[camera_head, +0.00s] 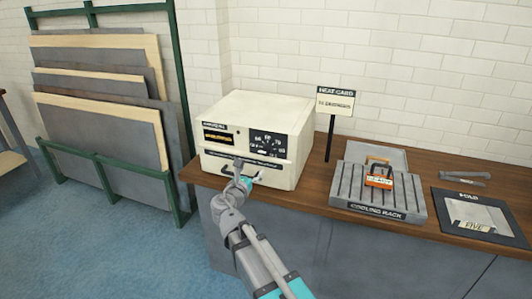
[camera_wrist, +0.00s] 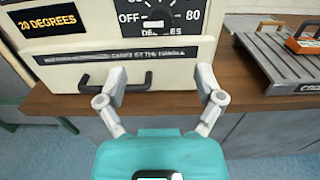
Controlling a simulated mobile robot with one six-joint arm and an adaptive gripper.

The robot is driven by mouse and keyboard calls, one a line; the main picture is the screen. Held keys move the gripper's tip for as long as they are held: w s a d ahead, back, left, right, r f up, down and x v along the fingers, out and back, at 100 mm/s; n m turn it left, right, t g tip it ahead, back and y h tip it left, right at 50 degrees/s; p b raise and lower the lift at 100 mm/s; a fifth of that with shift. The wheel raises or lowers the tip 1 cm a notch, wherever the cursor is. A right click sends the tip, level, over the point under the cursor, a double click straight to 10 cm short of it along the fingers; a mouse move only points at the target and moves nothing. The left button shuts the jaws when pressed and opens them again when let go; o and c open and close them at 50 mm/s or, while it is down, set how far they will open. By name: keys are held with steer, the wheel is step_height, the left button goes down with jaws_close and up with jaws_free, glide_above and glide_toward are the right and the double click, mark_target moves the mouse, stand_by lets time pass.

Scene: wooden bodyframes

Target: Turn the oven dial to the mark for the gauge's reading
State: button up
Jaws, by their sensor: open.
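A cream oven (camera_head: 257,110) stands on the wooden bench. Its black dial panel (camera_head: 268,145) is on the right of its front face. In the wrist view, the dial (camera_wrist: 156,14) is cut off by the top edge; "OFF" lies to its left, "80" to its right and "DEGREES" below. The oven's display (camera_wrist: 47,22) reads "20 DEGREES" in yellow. My gripper (camera_wrist: 160,80) is open and empty in front of the oven, below the dial panel. It also shows in the head view (camera_head: 243,170), hiding part of the lower front.
A black handle (camera_wrist: 115,84) sticks out low on the oven's front, close to my left finger. A heat card (camera_head: 335,103) on a post has small, unclear writing. A black-framed board (camera_head: 478,215) lies right.

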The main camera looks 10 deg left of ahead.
mark_target(265, 151)
steer(key=shift+w, duration=0.1)
steer(key=w+d, duration=0.1)
steer(key=w, duration=0.3)
steer(key=w+d, duration=0.1)
steer(key=w, duration=0.8)
steer(key=shift+w+d, duration=0.2)
steer(key=shift+d, duration=0.2)
steer(key=c, duration=1.1)
steer(key=shift+c, duration=0.2)
